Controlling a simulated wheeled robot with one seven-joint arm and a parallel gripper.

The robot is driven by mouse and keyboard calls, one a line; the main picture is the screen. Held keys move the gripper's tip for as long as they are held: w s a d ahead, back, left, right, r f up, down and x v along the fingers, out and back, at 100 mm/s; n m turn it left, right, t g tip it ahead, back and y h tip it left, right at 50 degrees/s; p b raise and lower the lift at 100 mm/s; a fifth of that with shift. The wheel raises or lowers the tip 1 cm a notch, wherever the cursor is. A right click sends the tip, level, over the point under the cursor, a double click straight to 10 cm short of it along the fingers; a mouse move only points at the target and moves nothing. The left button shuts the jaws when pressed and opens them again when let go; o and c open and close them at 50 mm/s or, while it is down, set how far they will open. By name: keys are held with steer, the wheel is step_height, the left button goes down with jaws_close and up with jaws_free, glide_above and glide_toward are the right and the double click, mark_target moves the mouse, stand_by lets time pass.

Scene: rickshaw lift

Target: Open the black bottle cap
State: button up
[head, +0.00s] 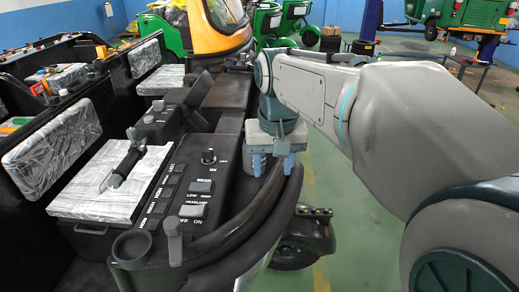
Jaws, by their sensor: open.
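My gripper (273,163) hangs at the end of my arm, pointing down, over the right edge of the black dashboard near its curved black rail. Its two blue-grey fingers are apart with nothing seen between them. I cannot clearly make out a black bottle or its cap. A dark round cup-like part (132,247) stands at the front left corner of the dashboard, left of and nearer than my gripper. I cannot tell whether it is the cap.
The dashboard (222,170) carries a small knob (208,156) and labelled switches. A plastic-wrapped seat (115,185) with a black handle lies to its left. My arm fills the right side. Green vehicles stand behind, and green floor shows beyond the dashboard.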

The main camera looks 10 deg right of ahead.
steer(key=shift+w+n, duration=0.1)
steer(key=shift+n, duration=0.2)
jaws_close()
steer(key=w+a+r+n+t+h+p, duration=0.1)
steer(key=w+n+t+p, duration=0.3)
steer(key=n, duration=1.3)
steer(key=w+a+r+n+t+h+b, duration=0.15)
steer(key=w+n, duration=0.35)
steer(key=n, duration=1.1)
steer(key=a+x, duration=0.1)
steer(key=x, duration=1)
steer(key=shift+w+d+r+p, duration=0.2)
steer(key=shift+w+r+p, duration=0.15)
steer(key=shift+r, duration=0.2)
steer(key=shift+w+d+r+p, duration=0.2)
steer(key=shift+r+p, duration=0.15)
steer(key=shift+r, duration=0.25)
steer(key=shift+w+d+r+p, duration=0.15)
steer(key=shift+w+r+p, duration=0.2)
steer(key=shift+r, duration=0.2)
